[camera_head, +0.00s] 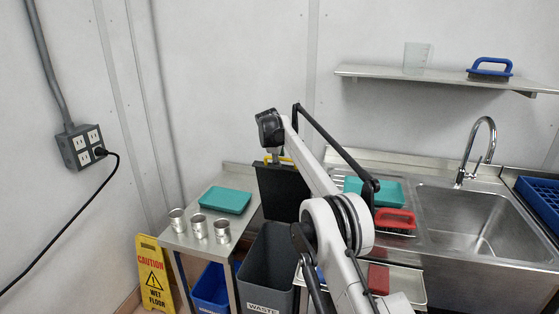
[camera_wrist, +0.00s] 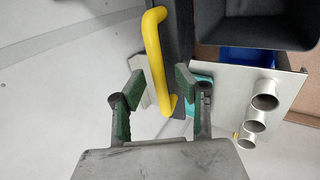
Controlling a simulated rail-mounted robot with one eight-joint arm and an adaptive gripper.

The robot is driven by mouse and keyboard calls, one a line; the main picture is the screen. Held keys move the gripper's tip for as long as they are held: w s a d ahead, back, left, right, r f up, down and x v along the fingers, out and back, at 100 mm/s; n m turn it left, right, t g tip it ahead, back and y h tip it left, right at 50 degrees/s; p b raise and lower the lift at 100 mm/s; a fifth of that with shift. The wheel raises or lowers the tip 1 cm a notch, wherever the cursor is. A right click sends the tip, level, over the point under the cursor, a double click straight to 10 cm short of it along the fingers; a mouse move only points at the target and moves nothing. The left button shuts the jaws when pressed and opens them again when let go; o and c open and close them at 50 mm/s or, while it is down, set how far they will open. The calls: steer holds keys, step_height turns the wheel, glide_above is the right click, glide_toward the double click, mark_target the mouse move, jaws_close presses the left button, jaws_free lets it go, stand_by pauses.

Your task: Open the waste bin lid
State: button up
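The grey waste bin (camera_head: 265,268), labelled WASTE, stands with its top open, and I can see inside. Its dark lid (camera_head: 283,192) stands upright behind the opening. In the wrist view the lid (camera_wrist: 183,30) shows edge-on beside the open bin (camera_wrist: 265,22). A yellow handle (camera_wrist: 154,50) is fixed to the lid, and a bit of it shows in the head view. My gripper (camera_wrist: 159,88) is open at the handle, with one finger on each side. The fingers look apart from the handle. In the head view they are mostly hidden by my arm.
A steel side table (camera_head: 184,236) left of the bin holds several metal cups (camera_head: 199,227) and a teal tray (camera_head: 225,200). A blue bin (camera_head: 211,288) and a yellow wet-floor sign (camera_head: 152,276) stand low. A sink (camera_head: 470,220) and a wall shelf (camera_head: 440,77) are at right.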

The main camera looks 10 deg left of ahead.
steer(key=v, duration=1.1)
steer(key=shift+s, duration=0.15)
steer(key=s+d+r+m, duration=0.4)
steer(key=s+d+r, duration=0.6)
steer(key=d, duration=0.1)
steer(key=s+d+r+m+b, duration=0.1)
steer(key=s+d+m, duration=0.1)
steer(key=s+d, duration=0.5)
steer(key=s+d+r+m+b, duration=0.15)
steer(key=s+d, duration=0.25)
steer(key=s, duration=0.5)
steer(key=s+d+f+m+y, duration=0.1)
steer(key=s+d+f+m, duration=0.2)
steer(key=s, duration=0.7)
steer(key=s+d+f+m, duration=0.2)
steer(key=s+d, duration=0.2)
steer(key=s, duration=0.5)
steer(key=s+d+f+m, duration=0.3)
steer(key=s+f, duration=0.9)
steer(key=s, duration=0.3)
steer(key=shift+s+t, duration=0.4)
